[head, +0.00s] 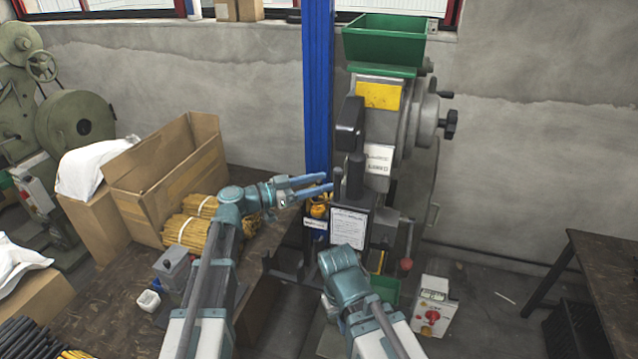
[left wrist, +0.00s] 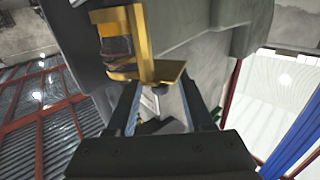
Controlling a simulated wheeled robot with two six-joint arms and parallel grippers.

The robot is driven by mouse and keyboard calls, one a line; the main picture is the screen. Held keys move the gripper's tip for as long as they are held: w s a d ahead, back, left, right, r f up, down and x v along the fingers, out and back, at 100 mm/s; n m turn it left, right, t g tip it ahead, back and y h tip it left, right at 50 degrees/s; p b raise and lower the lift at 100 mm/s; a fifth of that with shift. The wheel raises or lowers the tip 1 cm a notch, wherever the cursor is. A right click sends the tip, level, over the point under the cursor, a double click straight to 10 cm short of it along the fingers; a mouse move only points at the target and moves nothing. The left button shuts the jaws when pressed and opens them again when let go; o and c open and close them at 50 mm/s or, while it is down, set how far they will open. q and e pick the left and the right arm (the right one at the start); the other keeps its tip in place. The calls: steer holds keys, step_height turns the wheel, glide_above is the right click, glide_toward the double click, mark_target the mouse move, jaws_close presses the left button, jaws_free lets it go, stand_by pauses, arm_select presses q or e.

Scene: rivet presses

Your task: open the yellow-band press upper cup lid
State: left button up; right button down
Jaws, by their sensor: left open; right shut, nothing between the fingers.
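The press (head: 385,140) with a yellow plate (head: 378,95) stands right of the blue post. My left gripper (head: 328,183) is open, its fingers pointing right toward the press's dark upright column (head: 355,175). A small yellow-orange part (head: 319,210) shows just below the fingers. In the left wrist view, a yellow bracket with a flat flap (left wrist: 158,72) lies just ahead of the open fingers (left wrist: 160,92); I cannot tell whether they touch. I cannot tell which part is the upper cup lid. My right gripper (head: 333,305) is shut and empty, low before the press, mostly hidden by its wrist.
A green hopper (head: 383,42) tops the press. A lever with a red knob (head: 406,264) sticks out at its right. A control box (head: 434,307) stands on the floor. The bench at left holds an open carton (head: 165,170) and bundled rods (head: 190,232). A table stands at right.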

arm_select(q)
jaws_close()
steer(key=shift+n+t, duration=0.4)
steer(key=shift+t, duration=0.1)
steer(key=n+t+y, duration=0.1)
steer(key=t, duration=0.1)
steer(key=shift+a+n+t+y, duration=0.2)
steer(key=shift+n+t+y, duration=0.1)
steer(key=shift+n+y, duration=0.1)
steer(key=shift+w+a+n+t+y, duration=0.15)
steer(key=shift+n+t+y, duration=0.45)
steer(key=shift+t+y, duration=0.05)
steer(key=shift+w+a+n+t+y, duration=0.15)
steer(key=shift+w+n+t+y, duration=0.05)
steer(key=shift+n+t+y, duration=0.45)
steer(key=shift+w+a+n+t+y, duration=0.15)
steer(key=shift+n+t+y, duration=0.4)
steer(key=shift+t+y, duration=0.15)
steer(key=shift+a, duration=0.1)
jaws_free()
steer(key=shift+w, duration=0.1)
